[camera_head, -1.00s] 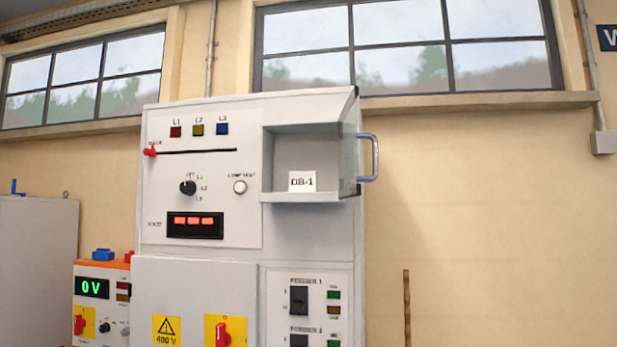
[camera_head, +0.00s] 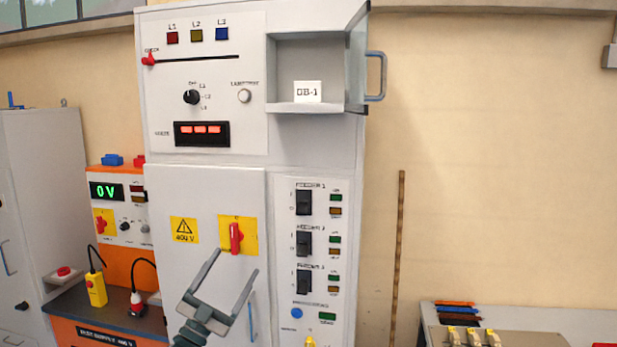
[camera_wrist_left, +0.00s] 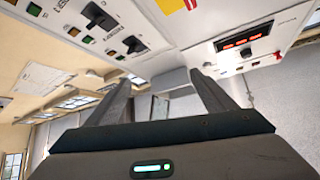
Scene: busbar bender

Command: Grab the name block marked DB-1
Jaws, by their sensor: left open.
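The name block marked DB-1 (camera_head: 307,91) is a small white block with black lettering. It stands upright on the floor of an open niche (camera_head: 318,107) at the upper right of the grey cabinet in the head view. A clear door with a handle (camera_head: 376,76) stands swung open at the niche's right side. My left gripper (camera_head: 232,268) is open and empty, in front of the lower cabinet, well below and left of the block. In the left wrist view its two fingers (camera_wrist_left: 160,92) are apart with nothing between them. My right gripper is not in view.
The cabinet carries a red rotary switch (camera_head: 236,238), a selector knob (camera_head: 192,97) and feeder switches (camera_head: 304,243). A test supply unit (camera_head: 119,190) stands at left. A bench with parts (camera_head: 500,325) is at lower right.

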